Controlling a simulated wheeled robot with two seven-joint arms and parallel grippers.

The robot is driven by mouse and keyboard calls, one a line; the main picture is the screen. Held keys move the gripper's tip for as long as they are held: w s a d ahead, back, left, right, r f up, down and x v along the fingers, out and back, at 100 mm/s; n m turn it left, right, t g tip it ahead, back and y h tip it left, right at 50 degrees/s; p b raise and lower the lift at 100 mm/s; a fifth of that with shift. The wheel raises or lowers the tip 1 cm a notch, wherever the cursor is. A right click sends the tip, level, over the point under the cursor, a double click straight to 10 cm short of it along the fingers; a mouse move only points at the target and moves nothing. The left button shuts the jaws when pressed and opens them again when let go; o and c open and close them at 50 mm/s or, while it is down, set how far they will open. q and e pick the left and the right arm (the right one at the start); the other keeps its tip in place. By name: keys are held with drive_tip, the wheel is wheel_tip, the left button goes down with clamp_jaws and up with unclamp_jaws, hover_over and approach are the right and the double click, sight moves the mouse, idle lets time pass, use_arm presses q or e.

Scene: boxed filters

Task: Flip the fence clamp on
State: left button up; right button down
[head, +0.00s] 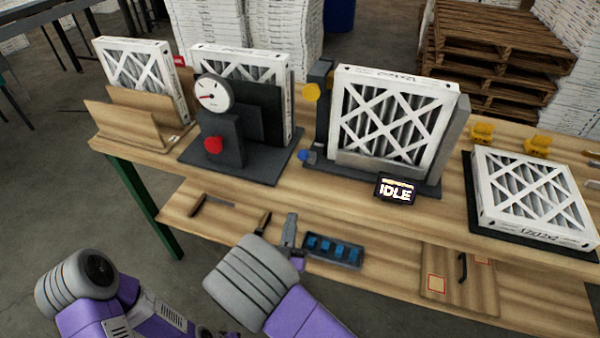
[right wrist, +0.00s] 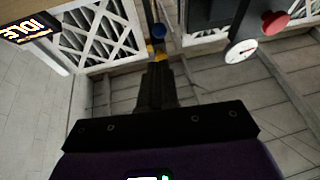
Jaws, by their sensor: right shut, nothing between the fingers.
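A framed filter (head: 393,122) stands upright in a dark fixture (head: 325,175), with an "IDLE" display (head: 396,190) at its front. On the fixture's left side are a yellow knob (head: 311,92) above and a blue knob (head: 305,156) below; I cannot tell which is the fence clamp. My right gripper (head: 291,216) is shut and empty, below and in front of the fixture, apart from it. My left gripper is out of view.
Left of the fixture stands a gauge (head: 214,93) with a red button (head: 213,145) and a filter behind. A filter (head: 535,195) lies flat at right. The lower shelf holds a tray of blue parts (head: 333,250) and hand tools (head: 210,201).

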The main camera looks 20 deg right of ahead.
sight(302, 160)
drive_tip(key=shift+w, duration=0.1)
drive_tip(key=x, duration=1.4)
drive_tip(key=shift+d+f, duration=0.1)
